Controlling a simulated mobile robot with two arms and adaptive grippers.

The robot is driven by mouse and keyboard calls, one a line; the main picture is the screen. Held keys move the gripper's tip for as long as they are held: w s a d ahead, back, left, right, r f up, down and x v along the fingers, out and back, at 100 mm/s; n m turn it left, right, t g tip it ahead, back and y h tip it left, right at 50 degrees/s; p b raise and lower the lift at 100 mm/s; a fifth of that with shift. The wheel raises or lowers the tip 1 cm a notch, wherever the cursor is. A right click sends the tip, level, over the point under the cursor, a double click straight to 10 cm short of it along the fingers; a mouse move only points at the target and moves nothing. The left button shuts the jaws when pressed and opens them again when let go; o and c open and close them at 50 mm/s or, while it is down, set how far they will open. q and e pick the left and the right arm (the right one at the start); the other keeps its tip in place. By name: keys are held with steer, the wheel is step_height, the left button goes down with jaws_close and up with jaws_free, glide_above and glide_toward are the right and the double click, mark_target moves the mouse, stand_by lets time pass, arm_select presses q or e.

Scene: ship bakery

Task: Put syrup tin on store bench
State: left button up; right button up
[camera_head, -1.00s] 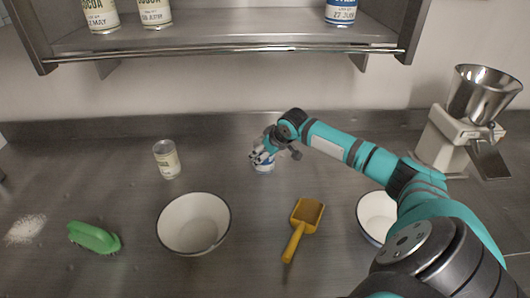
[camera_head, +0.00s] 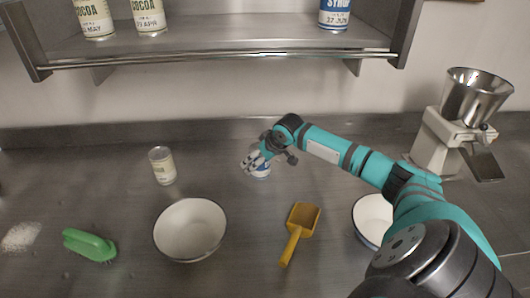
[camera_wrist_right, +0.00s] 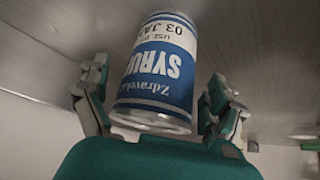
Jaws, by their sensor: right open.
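A blue and white syrup tin (camera_wrist_right: 158,75) stands between the open fingers of my right gripper (camera_wrist_right: 160,105) in the right wrist view, with a finger on each side. In the head view the tin (camera_head: 261,171) is on the steel bench (camera_head: 330,160), mostly hidden by my right gripper (camera_head: 254,163). The gripper is open around the tin. Another blue and white syrup tin (camera_head: 335,14) stands on the shelf at the top right. My left gripper is not in view.
A second bowl (camera_head: 371,219) is partly behind my right arm. A grinder (camera_head: 455,125) stands at right. Cocoa tins (camera_head: 148,15) are on the shelf (camera_head: 230,29).

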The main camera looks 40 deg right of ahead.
steer(key=b+v, duration=0.1)
steer(key=v, duration=1.1)
steer(key=shift+b, duration=0.4)
